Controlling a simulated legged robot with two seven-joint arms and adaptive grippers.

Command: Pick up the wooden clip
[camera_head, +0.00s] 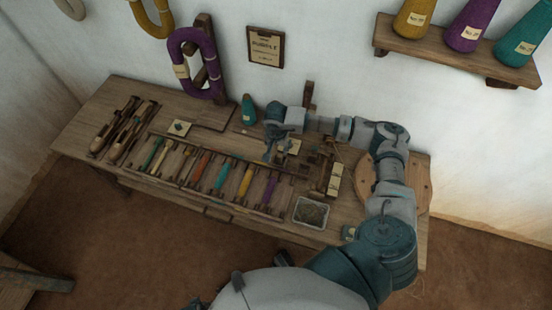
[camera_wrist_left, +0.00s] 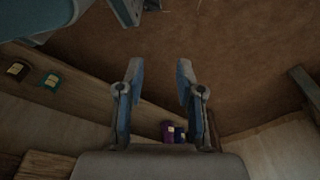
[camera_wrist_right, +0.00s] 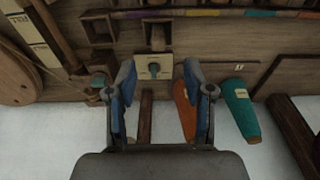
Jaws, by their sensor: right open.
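My right gripper (camera_head: 275,152) is open and points down over the back right part of the workbench. In the right wrist view its fingers (camera_wrist_right: 157,82) are apart with nothing held between them. A cream card with a small teal piece (camera_wrist_right: 154,69) lies just beyond the fingertips. Small wooden pieces (camera_head: 318,160) stand to the right of the gripper in the head view. I cannot tell which of them is the wooden clip. My left gripper (camera_wrist_left: 157,82) is open and empty, with brown floor beyond it; it does not show in the head view.
The workbench (camera_head: 80,110) holds a row of coloured spools (camera_head: 222,177), wooden shuttles (camera_head: 120,135) and a grey tray (camera_head: 311,212). A teal cone (camera_wrist_right: 241,108) and an orange cone (camera_wrist_right: 184,108) are close to the right gripper. A round board (camera_head: 421,183) lies at right.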

